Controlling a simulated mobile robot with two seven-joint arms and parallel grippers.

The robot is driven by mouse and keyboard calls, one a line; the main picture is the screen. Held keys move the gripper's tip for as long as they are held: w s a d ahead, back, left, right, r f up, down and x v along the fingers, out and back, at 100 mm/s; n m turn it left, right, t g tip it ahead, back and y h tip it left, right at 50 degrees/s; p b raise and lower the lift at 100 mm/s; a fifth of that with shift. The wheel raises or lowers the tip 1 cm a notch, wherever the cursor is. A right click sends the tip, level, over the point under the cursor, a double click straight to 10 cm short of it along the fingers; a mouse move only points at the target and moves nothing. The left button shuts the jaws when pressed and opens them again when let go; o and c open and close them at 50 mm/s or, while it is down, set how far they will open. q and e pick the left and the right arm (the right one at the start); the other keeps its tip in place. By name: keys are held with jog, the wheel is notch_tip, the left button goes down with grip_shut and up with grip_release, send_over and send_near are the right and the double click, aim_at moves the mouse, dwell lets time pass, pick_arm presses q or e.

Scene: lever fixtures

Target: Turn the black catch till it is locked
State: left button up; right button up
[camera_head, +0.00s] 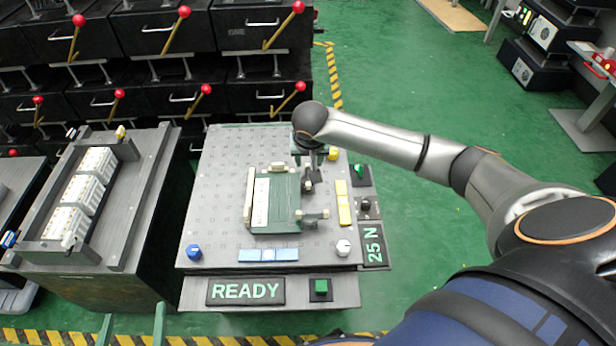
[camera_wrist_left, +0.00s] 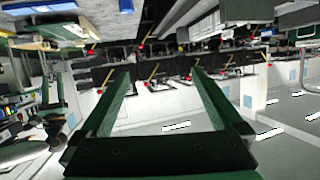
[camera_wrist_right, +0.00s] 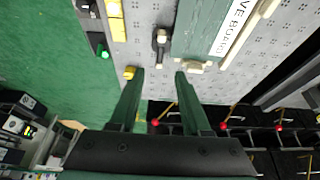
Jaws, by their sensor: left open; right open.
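A catch with a grey arm and dark end parts (camera_head: 308,184) stands at the right edge of a green plate (camera_head: 285,205) on the grey panel. In the right wrist view the catch (camera_wrist_right: 160,42) lies lengthwise along the plate's edge, apart from the fingertips. A similar catch (camera_head: 315,215) sits nearer the plate's front corner and lies crosswise; I cannot tell which is the black one. My right gripper (camera_wrist_right: 158,72) is open and empty, above the panel's far right part; my arm partly hides it in the head view. My left gripper (camera_wrist_left: 160,70) is open and empty, away from the panel.
Cream blocks (camera_head: 249,195) border the plate. Yellow blocks (camera_head: 342,188), a black knob (camera_head: 366,204) and a green button (camera_head: 360,170) lie to the right. Lever boxes (camera_head: 180,35) stand behind.

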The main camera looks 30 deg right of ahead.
pick_arm(q)
notch_tip(320, 180, up, 14)
jog(key=w+m+t+h+b, duration=0.2)
jog(key=t+h+b, duration=0.1)
jog(key=t, duration=0.3)
pick_arm(e)
jog(key=x, duration=0.6)
jog(key=shift+w+f, duration=0.1)
jog(key=shift+f, duration=0.2)
jog(key=b+x, duration=0.1)
jog(key=x, duration=0.4)
jog(key=shift+b, duration=0.4)
pick_arm(q)
jog(key=s+d+r+m+t+h, duration=0.1)
jog(key=s+r+m+h, duration=0.2)
jog(key=r, duration=0.3)
jog(key=s+d+r+m+t+h, duration=0.1)
jog(key=s+r+m+t+h, duration=0.1)
jog(key=r, duration=0.4)
jog(key=shift+s+r+m+h, duration=0.35)
jog(key=shift+s+m+h, duration=0.5)
jog(key=shift+h, duration=0.45)
pick_arm(e)
jog(key=shift+f, duration=0.15)
pick_arm(q)
jog(key=shift+w, duration=0.1)
pick_arm(e)
jog(key=shift+c, duration=0.4)
grip_shut()
jog(key=shift+d, duration=0.1)
